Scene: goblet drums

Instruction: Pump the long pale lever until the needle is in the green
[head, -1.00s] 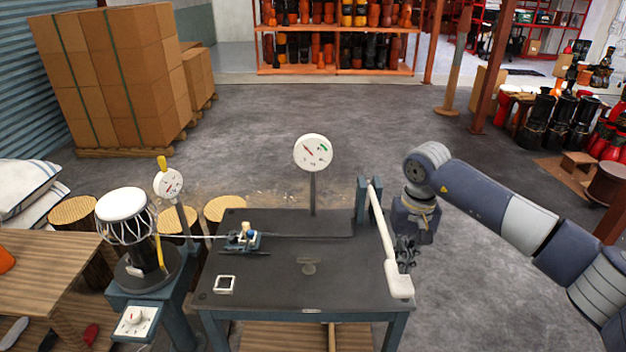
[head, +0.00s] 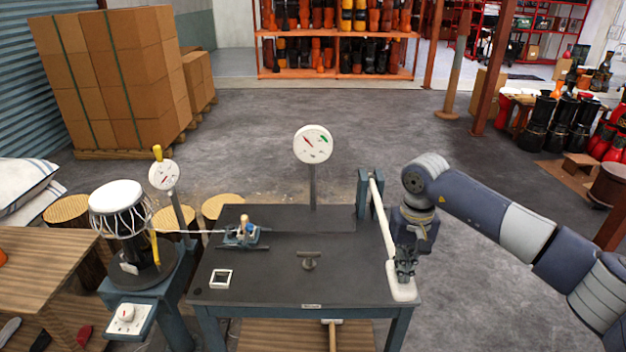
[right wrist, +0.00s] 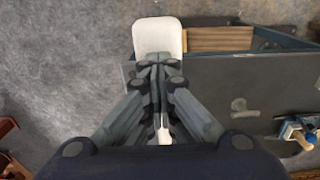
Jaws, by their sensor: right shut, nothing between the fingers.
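The long pale lever (head: 382,225) runs from a dark upright bracket (head: 363,195) at the table's back right to a wide white paddle end (head: 403,290) at the front right corner. My right gripper (head: 405,272) is shut and empty, pointing down over the paddle. In the right wrist view the closed fingertips (right wrist: 160,65) lie in front of the paddle (right wrist: 160,38); I cannot tell whether they touch it. The large round gauge (head: 313,144) stands behind the table. Its red needle points up and left, away from the green mark at upper right. My left gripper is out of view.
The dark table (head: 280,285) carries a small clamp device (head: 242,235), a T-shaped handle (head: 309,260) and a white square frame (head: 221,279). A drum (head: 122,215) and a smaller gauge (head: 164,175) stand at left. Floor right of the table is clear.

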